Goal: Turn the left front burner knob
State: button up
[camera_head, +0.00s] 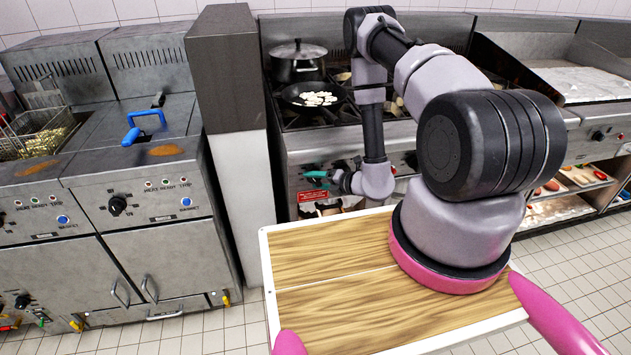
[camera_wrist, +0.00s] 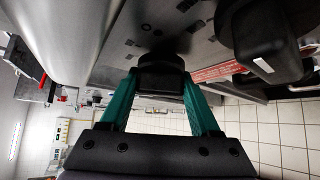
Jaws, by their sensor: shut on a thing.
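The stove (camera_head: 291,150) stands at the back middle in the head view, with a steel front panel. My gripper (camera_head: 313,175) reaches the left end of this panel, with teal fingers. The knob there is hidden by the fingers or too small to make out. In the wrist view a black knob (camera_wrist: 160,66) sits on the steel panel (camera_wrist: 125,65). The teal fingers of my gripper (camera_wrist: 160,84) are on either side of it and shut on it. The knob's pointer mark is not visible.
A larger dark fitting (camera_wrist: 265,45) is close to the right finger in the wrist view. A red label (camera_head: 312,196) is below my gripper. A pan with pale food (camera_head: 305,96) and a lidded pot (camera_head: 298,65) stand on the burners. A grey column (camera_head: 230,70) stands left of the stove.

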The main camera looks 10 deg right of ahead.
jog(key=shift+s+n+g+h, duration=0.1)
jog(key=shift+n+g+h, duration=0.2)
jog(key=shift+n+h, duration=0.5)
jog(key=shift+h, duration=0.3)
jog(key=o, duration=1.4)
jog(key=v, duration=1)
jog(key=shift+s+d+r, duration=0.15)
jog(key=shift+s+d, duration=0.1)
jog(key=shift+d, duration=0.05)
